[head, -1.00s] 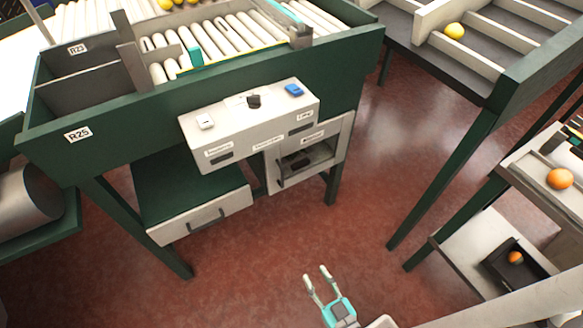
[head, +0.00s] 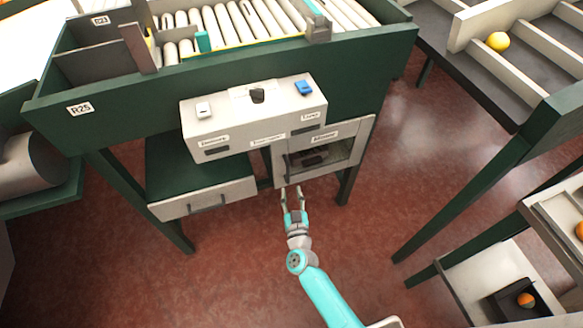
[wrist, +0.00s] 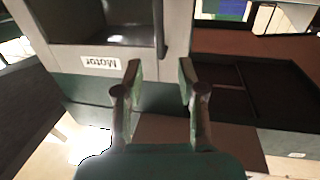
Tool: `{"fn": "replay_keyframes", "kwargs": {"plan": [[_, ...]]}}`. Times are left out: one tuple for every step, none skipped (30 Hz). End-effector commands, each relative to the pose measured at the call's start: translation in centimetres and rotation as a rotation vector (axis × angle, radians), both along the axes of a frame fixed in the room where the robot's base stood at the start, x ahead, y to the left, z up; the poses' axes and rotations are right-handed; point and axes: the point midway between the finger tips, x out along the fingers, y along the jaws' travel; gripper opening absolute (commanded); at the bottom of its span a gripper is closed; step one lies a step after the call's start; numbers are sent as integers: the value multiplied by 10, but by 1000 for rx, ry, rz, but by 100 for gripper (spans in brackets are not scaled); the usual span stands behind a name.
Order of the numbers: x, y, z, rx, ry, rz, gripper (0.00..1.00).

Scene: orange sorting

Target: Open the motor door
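The motor door (head: 343,157) is the pale framed front with a dark opening or window, under the right part of the control box. It looks shut. Its "Motor" label shows upside down in the wrist view, where the door's frame (wrist: 80,61) is at upper left. A dark upright handle (head: 287,166) is on the door's left side; it also shows in the wrist view (wrist: 159,28). My gripper (head: 291,190) is open and empty, just below and in front of the handle in the head view. In the wrist view the handle lies beyond the gap between the fingertips (wrist: 158,68). No contact shows.
The control box (head: 253,115) with a white button, a black knob and a blue switch juts out above the door. A drawer (head: 205,198) is at the left. Red floor is clear in front.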

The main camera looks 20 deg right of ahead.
Motion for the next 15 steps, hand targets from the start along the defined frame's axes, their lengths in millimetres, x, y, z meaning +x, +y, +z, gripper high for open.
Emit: {"fn": "replay_keyframes", "kwargs": {"plan": [[5, -1, 1, 0, -1, -1, 39], [8, -2, 1, 0, -2, -1, 39], [13, -3, 1, 1, -2, -1, 39], [17, -4, 1, 2, -2, -2, 39], [22, -5, 2, 1, -3, -2, 39], [29, -6, 1, 0, -2, -2, 39], [34, -7, 1, 0, -2, -2, 39], [40, -8, 1, 1, -2, -2, 39], [47, -10, 1, 1, -2, -1, 39], [52, -11, 2, -1, -3, -1, 39], [57, -12, 1, 0, -2, -1, 39], [63, -13, 1, 1, -2, -1, 39], [68, -14, 1, 0, -2, -1, 39], [72, -15, 1, 0, -2, -1, 39], [78, -16, 1, 1, -2, -1, 39]]}}
